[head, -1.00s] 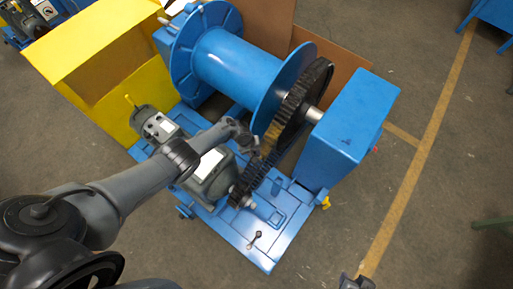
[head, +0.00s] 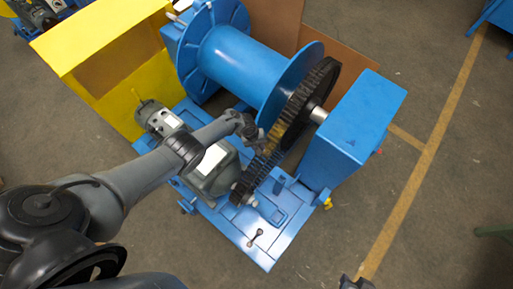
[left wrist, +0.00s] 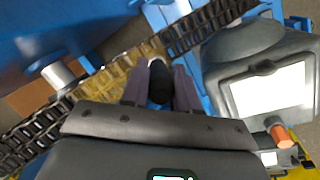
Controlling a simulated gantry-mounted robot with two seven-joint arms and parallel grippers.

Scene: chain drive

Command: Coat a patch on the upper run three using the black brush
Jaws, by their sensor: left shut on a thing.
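A dark chain (head: 258,168) runs from a small sprocket (head: 240,195) up to the large toothed wheel (head: 318,88) beside the blue drum. A stretch of its upper run looks yellow, and this yellow patch (left wrist: 112,76) also shows in the left wrist view. My left gripper (head: 254,136) is at the chain near that patch. In the left wrist view its fingers (left wrist: 160,88) are shut on the black brush (left wrist: 159,84). A dark tip at the lower edge may be my right gripper (head: 357,283).
A grey gearbox (head: 211,168) with a white label stands close beside my left gripper. The blue drum (head: 235,65) and a blue housing (head: 350,130) flank the large wheel. A yellow guard (head: 95,40) stands at the left.

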